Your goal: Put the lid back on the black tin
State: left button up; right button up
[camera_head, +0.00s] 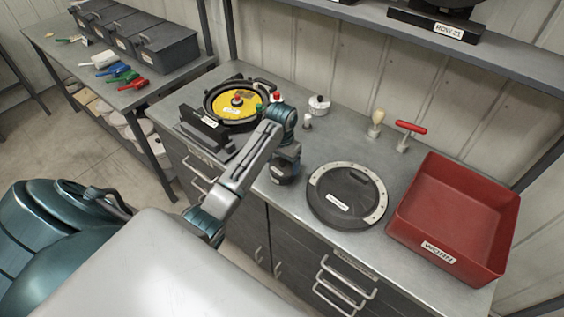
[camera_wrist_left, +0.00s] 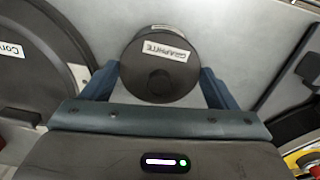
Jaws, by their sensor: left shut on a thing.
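The black tin (camera_head: 281,177) stands near the front edge of the metal counter, left of the round black plate, mostly hidden under my left gripper (camera_head: 287,153). In the left wrist view a round black lid (camera_wrist_left: 160,84) with a small knob and a GRAPHITE label faces me. My left gripper (camera_wrist_left: 160,74) is shut on it, one finger at each side. A second pale label shows just beyond its far edge. How the lid sits on the tin's rim is hidden. My right gripper is not in view.
A round black plate with a pale rim (camera_head: 346,196) lies right of the tin. A red bin (camera_head: 462,215) stands at the far right. A seed meter with a yellow disc (camera_head: 238,103) is at the left. A white-topped pot (camera_head: 319,104) and handled tools (camera_head: 376,122) stand behind.

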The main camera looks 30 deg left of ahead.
pick_arm(q)
jog(key=o, duration=0.9)
jog(key=shift+r, duration=0.1)
jog(key=shift+r, duration=3.4)
grip_shut()
